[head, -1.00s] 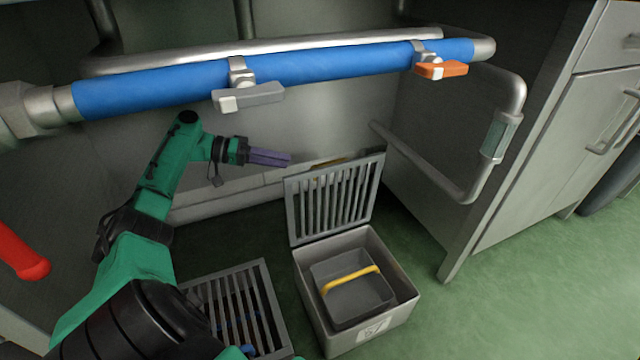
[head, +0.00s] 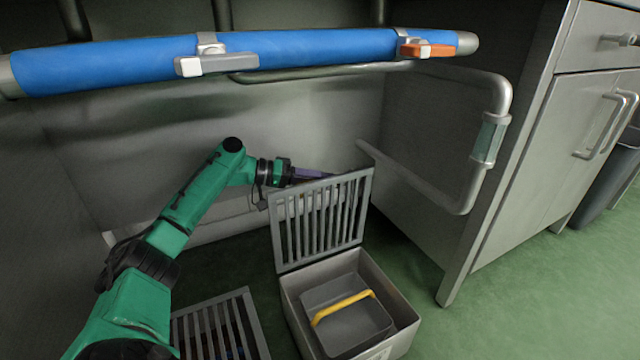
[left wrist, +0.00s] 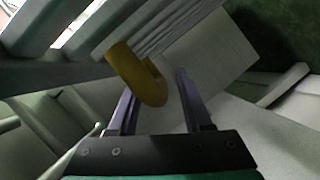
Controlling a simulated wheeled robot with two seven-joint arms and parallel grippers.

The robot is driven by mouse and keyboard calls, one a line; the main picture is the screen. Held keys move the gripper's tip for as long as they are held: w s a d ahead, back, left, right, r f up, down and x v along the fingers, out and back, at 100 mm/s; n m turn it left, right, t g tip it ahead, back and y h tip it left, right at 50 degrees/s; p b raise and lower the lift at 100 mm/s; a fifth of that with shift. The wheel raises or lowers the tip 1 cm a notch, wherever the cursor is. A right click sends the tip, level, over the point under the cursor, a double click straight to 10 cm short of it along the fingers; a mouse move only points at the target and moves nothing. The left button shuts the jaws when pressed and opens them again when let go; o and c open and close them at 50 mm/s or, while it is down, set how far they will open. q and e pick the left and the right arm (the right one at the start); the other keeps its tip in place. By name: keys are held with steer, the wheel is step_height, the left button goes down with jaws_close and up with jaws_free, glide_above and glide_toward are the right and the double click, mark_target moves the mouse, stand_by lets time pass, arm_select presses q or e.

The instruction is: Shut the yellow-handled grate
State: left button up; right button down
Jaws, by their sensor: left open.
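The grate (head: 318,222) stands open, raised at the back edge of a grey box (head: 290,300). My right gripper is not in view.
A grey bin with its own yellow bail (head: 343,306) sits inside the box. A second grate (head: 245,325) lies low at the left. A blue pipe (head: 130,66) with valve levers crosses above; a bent metal pipe (head: 412,183) is at right.

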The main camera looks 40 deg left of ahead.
arm_select(q)
steer(key=shift+c, duration=0.3)
jaws_close()
stand_by(1.1)
